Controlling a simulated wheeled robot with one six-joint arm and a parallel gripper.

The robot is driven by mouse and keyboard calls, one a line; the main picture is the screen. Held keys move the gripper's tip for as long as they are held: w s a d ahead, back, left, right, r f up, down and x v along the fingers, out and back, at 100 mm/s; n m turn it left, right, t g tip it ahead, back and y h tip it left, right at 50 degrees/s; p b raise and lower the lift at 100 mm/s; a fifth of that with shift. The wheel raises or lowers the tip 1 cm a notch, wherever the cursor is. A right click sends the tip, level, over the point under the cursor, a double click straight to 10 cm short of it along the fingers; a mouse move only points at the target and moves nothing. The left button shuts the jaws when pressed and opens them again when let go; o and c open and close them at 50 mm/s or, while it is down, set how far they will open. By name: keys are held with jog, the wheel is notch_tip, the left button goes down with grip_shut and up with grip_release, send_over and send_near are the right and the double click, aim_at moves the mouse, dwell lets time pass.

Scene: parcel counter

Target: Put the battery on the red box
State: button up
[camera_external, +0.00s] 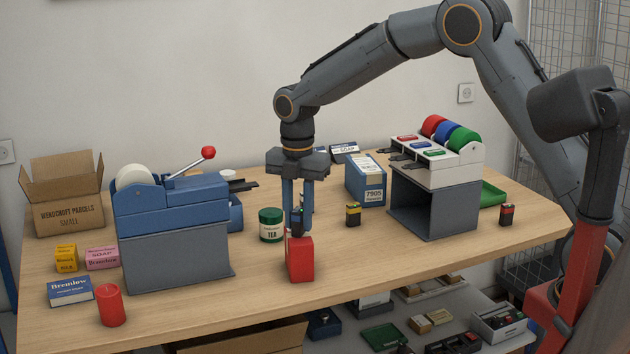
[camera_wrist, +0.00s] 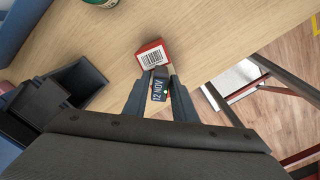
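My gripper (camera_external: 298,222) points straight down over the red box (camera_external: 300,262). A dark battery (camera_external: 296,218) is between its fingers, with its lower end at or just above the box top; I cannot tell whether they touch. In the wrist view my gripper (camera_wrist: 159,94) has its fingers against both sides of the battery (camera_wrist: 159,88), which shows a "12 NOV" label. The red box (camera_wrist: 165,47) lies just beyond it, with a white barcode label. The box stands on the table.
A green tea tin (camera_external: 271,225) stands close left of the red box. Other batteries, one yellow-topped (camera_external: 353,214) and one red-topped (camera_external: 507,214), stand to the right. The blue tape machine (camera_external: 172,210) is at left, a grey stand (camera_external: 434,206) at right. The front table (camera_external: 390,262) is clear.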

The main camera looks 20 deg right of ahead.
aim_at(298, 210)
jog(key=shift+o, duration=0.9)
notch_tip(298, 210, up, 12)
jog(key=b, duration=0.3)
jog(key=s+d+f+m, duration=0.4)
jog(key=d+f+m, duration=0.25)
jog(key=d, duration=0.35)
jog(key=s+d+f+m, duration=0.4)
jog(key=d+f+m, duration=0.1)
jog(key=d+m, duration=0.35)
jog(key=s+d+f+m, duration=0.4)
jog(key=s+d+m, duration=0.1)
jog(key=s+m, duration=0.1)
jog(key=s+d+f+m, duration=0.4)
jog(key=s+d+m, duration=0.2)
jog(key=s, duration=0.3)
jog(key=shift+d+f+t, duration=0.25)
jog(key=shift+f+t, duration=0.05)
jog(key=shift+t, duration=0.1)
